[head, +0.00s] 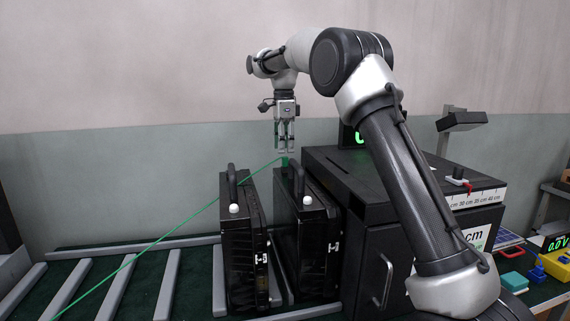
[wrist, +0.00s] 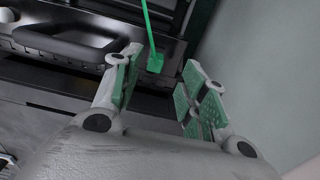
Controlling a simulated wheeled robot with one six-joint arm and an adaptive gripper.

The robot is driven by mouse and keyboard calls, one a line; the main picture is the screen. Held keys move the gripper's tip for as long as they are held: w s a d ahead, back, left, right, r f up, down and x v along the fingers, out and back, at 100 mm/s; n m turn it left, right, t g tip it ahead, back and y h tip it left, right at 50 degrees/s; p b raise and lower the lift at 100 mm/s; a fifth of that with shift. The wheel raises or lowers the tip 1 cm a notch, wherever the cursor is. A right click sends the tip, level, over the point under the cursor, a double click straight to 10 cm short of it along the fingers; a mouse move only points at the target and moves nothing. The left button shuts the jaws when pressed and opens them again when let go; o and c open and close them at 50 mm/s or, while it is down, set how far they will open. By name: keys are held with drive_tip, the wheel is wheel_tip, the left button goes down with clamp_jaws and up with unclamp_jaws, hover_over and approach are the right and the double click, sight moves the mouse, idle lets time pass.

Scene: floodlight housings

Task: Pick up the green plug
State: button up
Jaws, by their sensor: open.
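The green plug (wrist: 155,63) is a small green block at the end of a thin green cable. In the wrist view it shows in the gap between my fingertips, or just beyond them; the depth is hard to tell. In the head view the plug (head: 284,160) is a small green spot right under my gripper (head: 285,150), above the right black housing. My gripper points down and is open, with green pads on its fingers, and nothing is clamped in it. The cable (head: 150,244) runs from the plug down to the lower left.
Two black floodlight housings with top handles, the left (head: 240,250) and the right (head: 306,235), stand upright on a slatted rack (head: 170,285). A black cabinet (head: 375,190) with a ruler strip is close on the right. A grey wall (head: 130,180) is behind.

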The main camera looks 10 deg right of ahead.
sight(284, 157)
drive_tip(key=f, duration=0.5)
drive_tip(key=shift+s, duration=0.3)
drive_tip(key=c, duration=0.9)
